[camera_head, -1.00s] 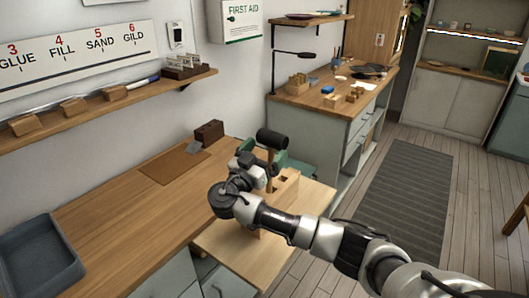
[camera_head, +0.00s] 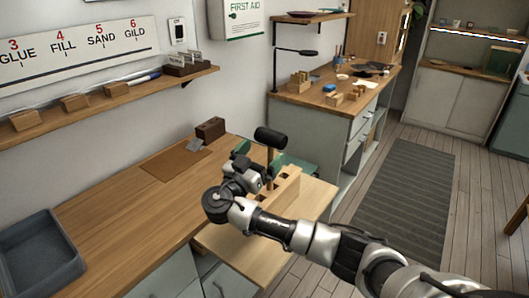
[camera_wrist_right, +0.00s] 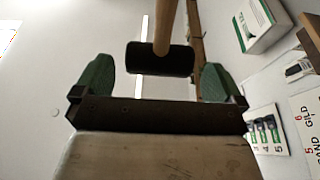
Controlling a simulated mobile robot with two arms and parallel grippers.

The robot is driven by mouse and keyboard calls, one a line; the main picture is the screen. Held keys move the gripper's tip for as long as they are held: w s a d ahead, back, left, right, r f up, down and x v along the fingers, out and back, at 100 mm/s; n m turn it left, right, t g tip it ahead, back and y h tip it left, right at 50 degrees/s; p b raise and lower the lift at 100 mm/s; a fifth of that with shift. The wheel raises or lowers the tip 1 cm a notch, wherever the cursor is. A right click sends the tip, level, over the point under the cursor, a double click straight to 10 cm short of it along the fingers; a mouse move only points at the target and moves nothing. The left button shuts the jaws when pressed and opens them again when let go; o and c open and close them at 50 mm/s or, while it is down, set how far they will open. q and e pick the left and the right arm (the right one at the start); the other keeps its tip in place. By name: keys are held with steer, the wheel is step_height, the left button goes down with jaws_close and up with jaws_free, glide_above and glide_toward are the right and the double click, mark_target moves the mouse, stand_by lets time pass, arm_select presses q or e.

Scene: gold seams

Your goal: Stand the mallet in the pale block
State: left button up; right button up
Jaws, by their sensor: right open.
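The mallet has a black head (camera_head: 270,138) and a wooden handle (camera_head: 270,158). It stands upright, head up, at the pale block (camera_head: 288,188), with the handle's lower end hidden behind my wrist and the block. The block shows dark openings in its top. My right gripper (camera_head: 246,152) is open just left of the handle, apart from it. In the right wrist view, the mallet head (camera_wrist_right: 160,59) and handle show beyond and between the spread green fingers of my right gripper (camera_wrist_right: 158,65), not gripped. My left gripper is not in view.
The block stands on a lighter board (camera_head: 315,200) at the bench's right end. A dark brown block (camera_head: 210,129) and a brown mat (camera_head: 174,165) lie on the bench (camera_head: 120,215). A grey tray (camera_head: 40,255) is at left. The bench middle is clear.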

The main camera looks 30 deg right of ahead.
steer(key=b+v, duration=0.2)
steer(key=v, duration=0.4)
steer(key=shift+a, duration=0.25)
steer(key=shift+s+f, duration=0.1)
steer(key=shift+s, duration=0.05)
step_height(320, 180, up, 6)
stand_by(0.7)
steer(key=shift+a, duration=0.1)
stand_by(0.4)
